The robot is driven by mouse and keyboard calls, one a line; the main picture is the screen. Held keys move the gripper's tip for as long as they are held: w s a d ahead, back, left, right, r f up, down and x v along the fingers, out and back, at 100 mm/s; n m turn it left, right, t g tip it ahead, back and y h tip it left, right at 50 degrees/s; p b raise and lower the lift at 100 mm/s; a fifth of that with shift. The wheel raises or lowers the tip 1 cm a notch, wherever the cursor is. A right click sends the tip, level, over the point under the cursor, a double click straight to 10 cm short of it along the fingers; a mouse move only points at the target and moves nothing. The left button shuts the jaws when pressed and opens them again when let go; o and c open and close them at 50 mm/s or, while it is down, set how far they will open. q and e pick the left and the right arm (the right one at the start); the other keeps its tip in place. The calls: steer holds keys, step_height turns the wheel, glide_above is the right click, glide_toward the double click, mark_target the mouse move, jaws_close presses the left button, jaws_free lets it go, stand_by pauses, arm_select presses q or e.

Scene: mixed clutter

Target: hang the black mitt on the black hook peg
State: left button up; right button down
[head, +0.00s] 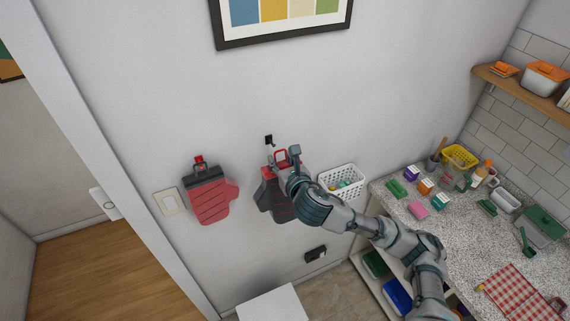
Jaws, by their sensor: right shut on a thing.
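The black mitt (271,201) has a red cuff and a red loop at its top. It hangs down from my right gripper (282,166), in front of the wall, with its right part hidden behind my gripper and wrist. My right gripper is shut on the mitt at its top, near the red loop. The black hook peg (269,140) is on the wall a little above and left of the loop. The loop looks apart from the peg, though the depth gap is hard to judge. My left gripper is out of view.
A red mitt (211,202) with a dark cuff hangs on a red peg (199,160) to the left. A white basket (342,180) is right of my gripper. A light switch (172,202) and a framed picture are on the wall. A cluttered counter (444,236) stands at right.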

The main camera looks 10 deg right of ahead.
mark_target(270, 145)
steer(key=shift+x, duration=3.1)
steer(key=shift+a+r, duration=0.1)
steer(key=shift+a, duration=0.1)
